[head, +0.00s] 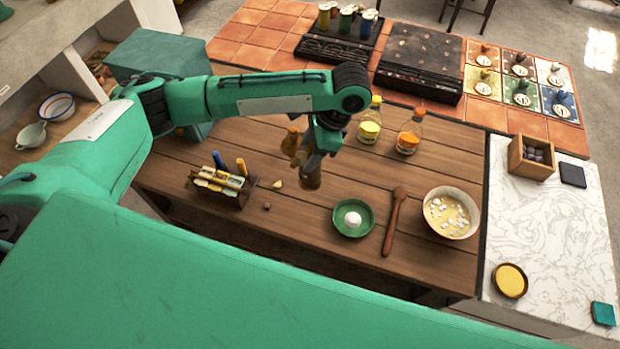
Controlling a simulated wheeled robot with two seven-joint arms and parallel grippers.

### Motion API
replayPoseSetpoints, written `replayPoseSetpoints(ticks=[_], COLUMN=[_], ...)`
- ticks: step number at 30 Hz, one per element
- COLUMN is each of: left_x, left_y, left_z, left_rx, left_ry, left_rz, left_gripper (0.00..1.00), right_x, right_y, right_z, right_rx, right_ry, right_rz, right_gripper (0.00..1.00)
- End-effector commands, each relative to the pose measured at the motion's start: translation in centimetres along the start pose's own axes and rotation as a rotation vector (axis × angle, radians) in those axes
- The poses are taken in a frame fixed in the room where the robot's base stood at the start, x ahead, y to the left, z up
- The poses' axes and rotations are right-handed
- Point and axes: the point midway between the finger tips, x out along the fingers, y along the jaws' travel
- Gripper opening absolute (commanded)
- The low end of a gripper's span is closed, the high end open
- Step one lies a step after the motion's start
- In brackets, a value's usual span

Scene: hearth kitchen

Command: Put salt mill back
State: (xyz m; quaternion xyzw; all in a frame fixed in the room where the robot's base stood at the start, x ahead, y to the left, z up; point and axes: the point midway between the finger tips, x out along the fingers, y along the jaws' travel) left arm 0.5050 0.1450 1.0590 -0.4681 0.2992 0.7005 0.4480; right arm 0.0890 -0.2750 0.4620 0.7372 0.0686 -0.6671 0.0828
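A brown wooden mill (300,149), which looks like the salt mill, is at my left gripper (315,158) above the wooden table (300,215). The gripper points down and its fingers cross the middle of the mill, hiding part of it. The fingers appear closed around it. The mill's lower end shows below the fingers, and I cannot tell whether it touches the table. My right gripper is not in view.
Two bottles (370,128) stand behind and right of the gripper. A green plate (343,230), wooden spoon (394,222) and bowl (452,221) are in front and to the right. Black rack (338,48) and stove (418,70) stand behind.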

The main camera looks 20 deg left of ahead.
Motion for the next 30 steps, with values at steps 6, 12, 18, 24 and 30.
replayPoseSetpoints(ticks=[6, 12, 18, 24, 30], left_x=[3.9, 6.7, 8.3, 10.8, 11.3], left_y=[0.2, 0.0, 0.0, 0.0, 0.0], left_z=[-1.6, -2.8, -3.4, -4.5, -4.7], left_rx=[0.000, -0.001, 0.000, -0.001, 0.000], left_ry=[-0.002, 0.000, -0.002, -0.001, 0.001], left_rz=[0.004, 0.000, -0.001, -0.001, -0.002], left_gripper=[0.00, 0.00, 0.00, 0.00, 0.00], right_x=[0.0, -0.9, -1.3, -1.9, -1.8], right_y=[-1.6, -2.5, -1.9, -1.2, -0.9], right_z=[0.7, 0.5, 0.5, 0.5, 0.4], right_rx=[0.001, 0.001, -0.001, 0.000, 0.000], right_ry=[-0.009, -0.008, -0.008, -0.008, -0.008], right_rz=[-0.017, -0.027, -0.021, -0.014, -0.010], right_gripper=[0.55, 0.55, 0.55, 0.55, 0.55])
